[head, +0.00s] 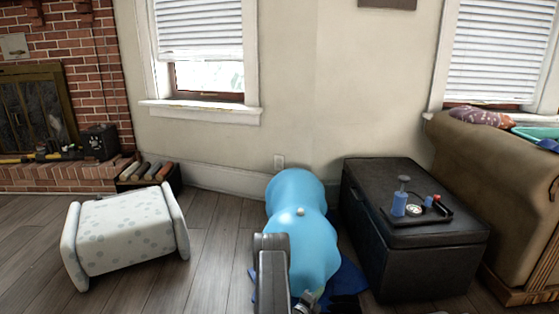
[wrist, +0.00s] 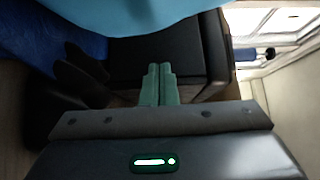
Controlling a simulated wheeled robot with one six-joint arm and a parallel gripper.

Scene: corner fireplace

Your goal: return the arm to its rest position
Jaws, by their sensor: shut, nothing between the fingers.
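My gripper (wrist: 159,70) shows in the wrist view as two green fingers side by side, shut with nothing between them. The dark ottoman (wrist: 135,50) is behind the fingertips, and a light-blue surface fills the top of that view. In the head view, part of my arm (head: 272,277) rises from the bottom edge, in front of a large light-blue rounded object (head: 297,195). I cannot make out my fingers in the head view.
The black ottoman (head: 375,195) stands right of the blue object, bearing a dark tray (head: 440,213) with small items. A tan sofa (head: 505,165) is farther right. A spotted white stool (head: 125,232) stands left. Bare floor (head: 215,250) lies between stool and blue object.

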